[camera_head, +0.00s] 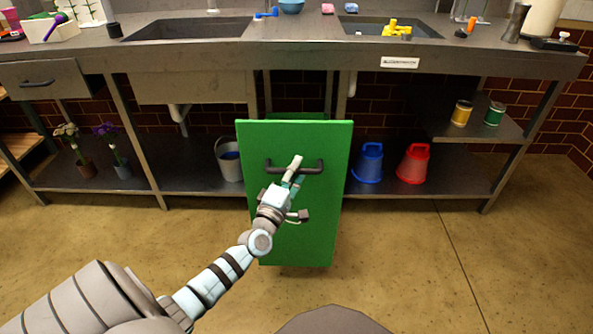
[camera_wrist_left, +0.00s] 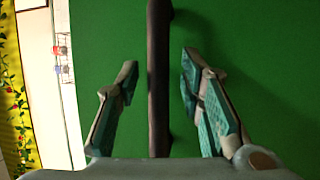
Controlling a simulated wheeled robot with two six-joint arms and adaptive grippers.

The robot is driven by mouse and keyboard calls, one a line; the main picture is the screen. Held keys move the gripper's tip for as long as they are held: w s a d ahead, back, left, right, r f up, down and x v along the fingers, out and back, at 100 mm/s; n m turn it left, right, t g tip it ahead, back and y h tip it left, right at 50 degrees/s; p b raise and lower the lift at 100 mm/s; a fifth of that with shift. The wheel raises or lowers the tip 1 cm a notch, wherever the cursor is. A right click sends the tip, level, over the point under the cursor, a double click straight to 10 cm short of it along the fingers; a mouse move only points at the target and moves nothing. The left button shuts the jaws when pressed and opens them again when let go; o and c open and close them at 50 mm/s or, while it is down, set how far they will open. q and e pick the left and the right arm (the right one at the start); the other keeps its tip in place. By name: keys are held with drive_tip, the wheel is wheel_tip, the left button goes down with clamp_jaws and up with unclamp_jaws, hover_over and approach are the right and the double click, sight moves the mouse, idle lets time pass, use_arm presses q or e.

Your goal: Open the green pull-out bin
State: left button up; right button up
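The green pull-out bin (camera_head: 320,220) stands under the counter, and its tall front panel sits forward of the lower shelf's front edge. A strip of green shows behind the panel's top. A dark bar handle (camera_head: 312,167) runs across the upper panel; it also shows upright in the left wrist view (camera_wrist_left: 160,75). My left gripper (camera_head: 296,170) is at the handle. In the left wrist view its fingers (camera_wrist_left: 158,85) are spread, one on each side of the bar, with gaps between. My right gripper is not in view.
A grey bucket (camera_head: 229,160) stands left of the bin on the lower shelf. A blue bucket (camera_head: 368,163) and a red bucket (camera_head: 413,163) stand to its right. The counter edge (camera_head: 430,62) overhangs above. The floor (camera_head: 420,260) in front is clear.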

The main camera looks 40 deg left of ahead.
use_arm(q)
drive_tip(key=v, duration=1.2)
